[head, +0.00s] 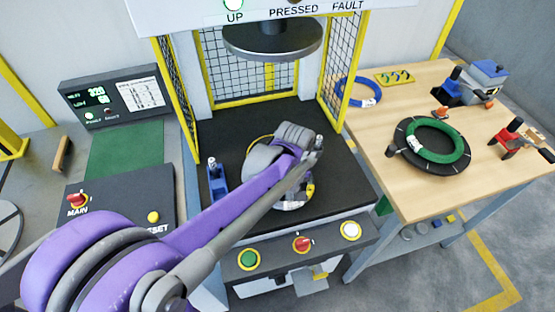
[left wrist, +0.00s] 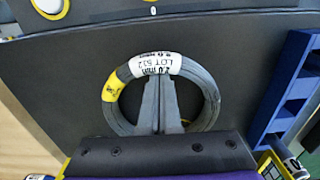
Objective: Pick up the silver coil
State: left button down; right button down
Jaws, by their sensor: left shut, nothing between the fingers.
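The silver coil (left wrist: 208,95) lies flat on the dark press bed, a grey wire ring with a white printed label and a yellow band. In the head view only part of the coil (head: 290,204) shows beneath my left arm. My left gripper (left wrist: 160,82) is shut and empty. In the left wrist view its fingers overlap the ring's opening and hide part of its near side. I cannot tell how high the fingertips are above the bed. In the head view the fingertips are hidden behind the wrist. My right gripper is not in view.
A round press plate (head: 272,42) hangs above the bed, with yellow-framed mesh guards (head: 333,70) around it. A blue holder (head: 216,180) stands at the bed's left. A wooden table (head: 420,195) at right holds a green coil (head: 437,140), a blue coil (head: 358,92) and tools.

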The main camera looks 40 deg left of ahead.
pick_arm(q)
jog(key=s+d, duration=0.4)
jog(key=d, duration=0.1)
jog(key=s+d, duration=0.2)
jog(key=shift+d+p, duration=0.15)
jog(key=shift+p, duration=0.15)
jog(key=shift+w, duration=0.1)
jog(key=shift+w, duration=0.1)
